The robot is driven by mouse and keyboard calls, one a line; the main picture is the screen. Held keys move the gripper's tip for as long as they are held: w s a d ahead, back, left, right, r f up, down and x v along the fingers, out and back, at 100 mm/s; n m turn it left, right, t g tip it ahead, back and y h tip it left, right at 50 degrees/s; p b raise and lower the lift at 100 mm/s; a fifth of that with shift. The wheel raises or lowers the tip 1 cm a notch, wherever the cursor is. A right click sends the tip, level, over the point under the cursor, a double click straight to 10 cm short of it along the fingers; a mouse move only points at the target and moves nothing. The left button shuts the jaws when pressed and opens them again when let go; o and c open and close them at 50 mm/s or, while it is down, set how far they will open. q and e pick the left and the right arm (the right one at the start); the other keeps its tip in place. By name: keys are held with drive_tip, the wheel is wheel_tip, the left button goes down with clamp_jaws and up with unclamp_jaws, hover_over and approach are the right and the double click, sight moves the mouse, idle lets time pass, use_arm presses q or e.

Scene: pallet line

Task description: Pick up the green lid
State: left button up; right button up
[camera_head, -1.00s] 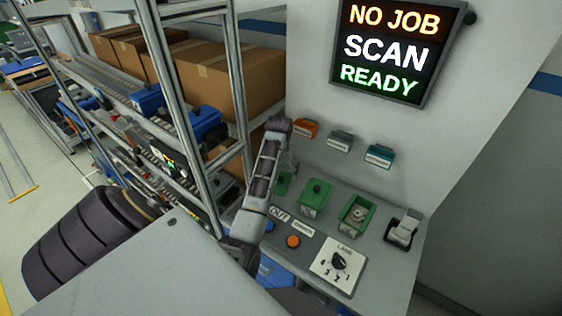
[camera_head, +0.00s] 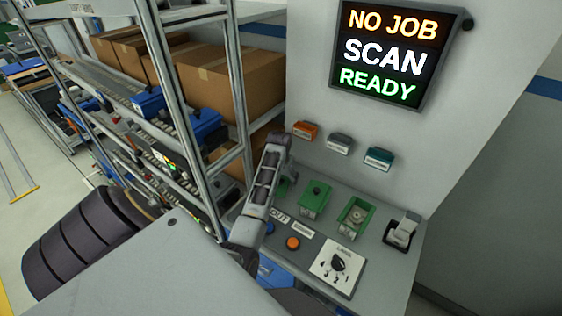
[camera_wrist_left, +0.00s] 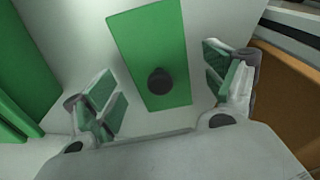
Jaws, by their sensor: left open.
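The green lid (camera_wrist_left: 150,45) is a flat green rectangle with a round dark knob (camera_wrist_left: 160,81) in the left wrist view. It lies on a pale surface. My left gripper (camera_wrist_left: 165,88) is open, with one finger on each side of the knob and lid, not visibly touching them. In the head view only a sliver of the green lid (camera_head: 283,187) shows beside my arm. My left gripper (camera_head: 289,168) is mostly hidden behind the arm there, just above the lid. My right gripper is not in view.
Orange (camera_head: 305,130), grey (camera_head: 340,143) and teal (camera_head: 379,158) holders are on the wall. A metal rack (camera_head: 205,140) with cartons is close on the left.

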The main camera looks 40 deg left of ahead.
use_arm(q)
drive_tip(key=c, duration=0.9)
drive_tip(key=shift+c, duration=0.2)
drive_tip(key=shift+r, duration=0.15)
drive_tip(key=shift+r+b, duration=0.75)
drive_tip(key=shift+r, duration=4.15)
drive_tip(key=shift+s+f, duration=0.1)
drive_tip(key=shift+s, duration=0.05)
